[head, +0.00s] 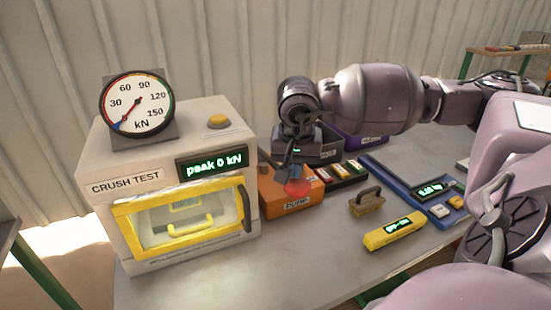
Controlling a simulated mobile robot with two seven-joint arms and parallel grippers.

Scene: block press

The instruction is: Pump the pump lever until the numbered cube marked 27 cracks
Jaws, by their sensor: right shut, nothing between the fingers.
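The crush test press (185,190) stands at the left with its yellow-framed door (122,226) shut. Its display (212,164) reads "peak 0 kN", and the round gauge (138,103) on top has its needle near the low end. I cannot make out a cube marked 27 behind the door glass. The orange pump (283,197) sits just right of the press. My left gripper is out of view.
A yellow button (219,121) is on the press top. Dark and purple bins (372,141) stand behind. A tray of coloured blocks (347,174), a brush (367,202), a yellow meter (394,233) and a blue scale tray (408,187) lie to the right. The front table is clear.

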